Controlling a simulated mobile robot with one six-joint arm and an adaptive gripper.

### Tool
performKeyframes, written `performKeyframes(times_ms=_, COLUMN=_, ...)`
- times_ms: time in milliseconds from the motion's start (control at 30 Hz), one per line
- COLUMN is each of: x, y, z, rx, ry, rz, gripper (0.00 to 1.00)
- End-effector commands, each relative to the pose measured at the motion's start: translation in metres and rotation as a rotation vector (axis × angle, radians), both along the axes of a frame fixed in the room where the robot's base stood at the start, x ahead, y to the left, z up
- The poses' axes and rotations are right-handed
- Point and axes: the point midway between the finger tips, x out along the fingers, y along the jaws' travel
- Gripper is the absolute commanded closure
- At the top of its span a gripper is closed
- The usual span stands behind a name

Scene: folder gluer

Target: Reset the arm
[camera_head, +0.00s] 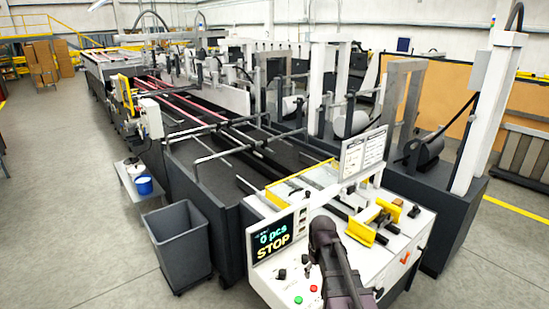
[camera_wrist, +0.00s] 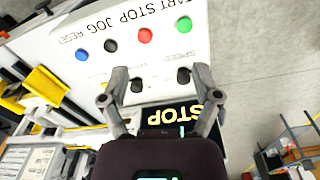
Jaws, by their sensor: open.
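My gripper (camera_wrist: 160,78) is open and empty in the wrist view. Its two fingers are spread over the white control panel (camera_wrist: 150,62), with two dark knobs (camera_wrist: 183,75) showing between them. Blue (camera_wrist: 82,54), black (camera_wrist: 110,45), red (camera_wrist: 145,35) and green (camera_wrist: 184,24) buttons lie beyond the fingertips. The labels START, STOP, JOG and RESET appear upside down. My dark arm (camera_head: 335,262) reaches over the panel in the head view and hides part of it; the fingers cannot be made out there. The display (camera_head: 272,240) reads "0 pcs STOP".
The long folder gluer (camera_head: 215,140) runs back from the panel. A yellow guide (camera_head: 361,233) and a sign (camera_head: 362,152) stand near my arm. A grey bin (camera_head: 178,240) and a blue-and-white bucket (camera_head: 144,186) stand at its left. The floor further left is clear.

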Motion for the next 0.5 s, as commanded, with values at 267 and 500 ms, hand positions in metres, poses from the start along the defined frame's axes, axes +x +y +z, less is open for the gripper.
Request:
performKeyframes(times_ms=267, x=-0.030, y=0.000, z=-0.037, rx=0.004, ry=0.013, rz=-0.099, gripper=0.19)
performKeyframes(times_ms=500, x=-0.068, y=0.000, z=-0.080, rx=0.007, ry=0.030, rz=-0.245, gripper=0.19)
